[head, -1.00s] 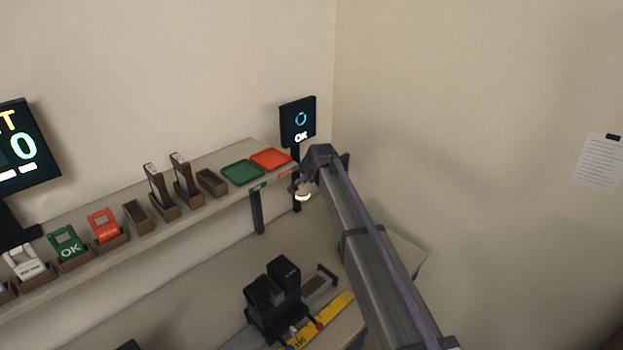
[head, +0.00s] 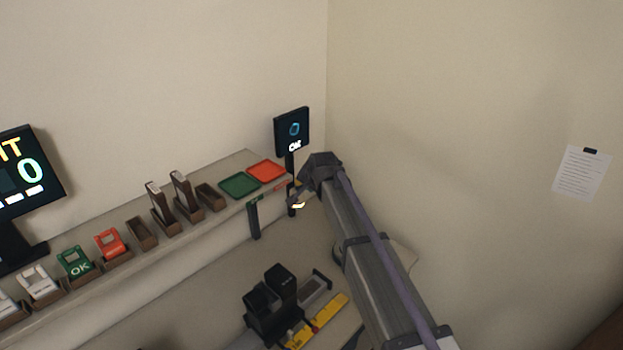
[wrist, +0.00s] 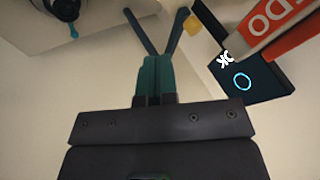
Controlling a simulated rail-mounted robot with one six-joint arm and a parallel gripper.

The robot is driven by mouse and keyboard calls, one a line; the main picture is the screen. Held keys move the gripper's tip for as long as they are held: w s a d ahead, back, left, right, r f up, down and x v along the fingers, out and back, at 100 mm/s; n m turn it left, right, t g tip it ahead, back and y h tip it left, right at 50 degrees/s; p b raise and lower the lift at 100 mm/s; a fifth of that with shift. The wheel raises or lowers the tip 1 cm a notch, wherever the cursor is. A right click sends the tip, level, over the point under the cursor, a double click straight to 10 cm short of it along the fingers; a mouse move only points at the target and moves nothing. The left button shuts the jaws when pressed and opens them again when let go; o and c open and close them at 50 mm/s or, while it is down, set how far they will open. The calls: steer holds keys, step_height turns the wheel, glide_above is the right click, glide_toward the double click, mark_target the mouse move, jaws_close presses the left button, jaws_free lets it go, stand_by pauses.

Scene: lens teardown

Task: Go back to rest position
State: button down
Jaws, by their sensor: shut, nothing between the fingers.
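My arm reaches up from the bottom right in the head view, its dark top joint in front of the shelf's right end. My gripper is mostly hidden behind that joint in the head view. In the wrist view my gripper (wrist: 155,76) has teal fingers pressed together with nothing between them. Two thin dark strips spread in a V beyond the fingers; I cannot tell what they belong to. A small black screen (head: 292,130) reading OK with a blue ring stands behind my arm's end. It also shows at the right of the wrist view (wrist: 258,80).
The shelf (head: 207,229) carries a green tray (head: 239,185), a red tray (head: 266,170), and brown holders with tools and tags. Below are a black device (head: 272,300) and a yellow strip (head: 328,312) on the bench. A larger screen (head: 28,172) stands left. Paper (head: 581,173) hangs on the right wall.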

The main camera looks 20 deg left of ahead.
steer(key=shift+v, duration=0.8)
steer(key=shift+a+f, duration=0.1)
steer(key=shift+a, duration=0.05)
steer(key=s+d+f+g+h+b, duration=0.1)
steer(key=s+d+f+g+b, duration=0.1)
steer(key=s+d, duration=0.7)
steer(key=s+d+f+n+g+h+b, duration=0.1)
steer(key=s+d+f+b, duration=0.4)
steer(key=d, duration=1.7)
steer(key=s+d+f+g+h+b, duration=0.2)
steer(key=s+d+f, duration=0.5)
steer(key=s+d, duration=0.5)
steer(key=d+g+b, duration=0.1)
steer(key=d, duration=0.3)
steer(key=shift+s+d+n, duration=0.3)
steer(key=shift+s+d, duration=0.05)
